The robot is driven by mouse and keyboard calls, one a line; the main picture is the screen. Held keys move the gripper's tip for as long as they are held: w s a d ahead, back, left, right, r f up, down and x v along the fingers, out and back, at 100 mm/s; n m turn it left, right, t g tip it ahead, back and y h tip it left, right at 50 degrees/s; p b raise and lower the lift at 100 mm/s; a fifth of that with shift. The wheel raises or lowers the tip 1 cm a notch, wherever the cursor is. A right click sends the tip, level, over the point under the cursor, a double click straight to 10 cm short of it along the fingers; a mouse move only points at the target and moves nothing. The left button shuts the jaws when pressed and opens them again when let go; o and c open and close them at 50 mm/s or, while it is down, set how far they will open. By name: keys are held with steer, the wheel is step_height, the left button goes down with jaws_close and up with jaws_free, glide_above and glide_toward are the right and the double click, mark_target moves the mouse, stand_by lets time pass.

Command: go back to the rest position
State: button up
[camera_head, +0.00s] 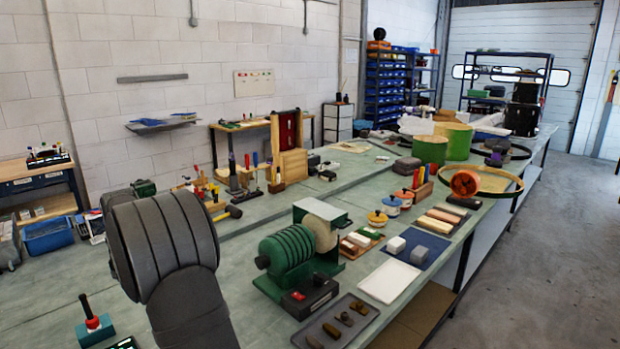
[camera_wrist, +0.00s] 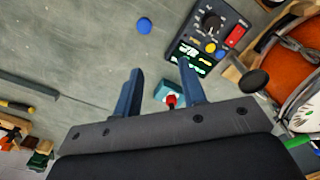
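My gripper (camera_wrist: 160,88) shows in the wrist view with its two blue-grey fingers spread apart. No object is held between them. Beyond the fingers, next to the right one, a teal block with a red knob (camera_wrist: 170,100) stands on the grey-green bench top (camera_wrist: 75,55). The block also shows at the lower left of the head view (camera_head: 95,328). A large dark grey link of my arm fills the lower left of the head view, where my gripper cannot be seen.
In the wrist view, a control box (camera_wrist: 210,40) with a knob and lit display lies beyond the right finger, and a blue disc (camera_wrist: 144,25) lies nearby. In the head view, a green ribbed machine (camera_head: 288,255) and a white tray (camera_head: 389,281) stand right of my arm.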

steer(key=s+d+f+n, duration=0.2)
steer(key=s+d, duration=1)
steer(key=d, duration=0.1)
steer(key=shift+s+d+f, duration=0.2)
steer(key=shift+d+f, duration=0.05)
steer(key=shift+f, duration=0.05)
steer(key=w+a+r+m, duration=0.2)
steer(key=w+a, duration=0.9)
steer(key=a, duration=0.1)
steer(key=shift+w+a+r, duration=0.25)
steer(key=shift+w+r, duration=0.05)
stand_by(0.3)
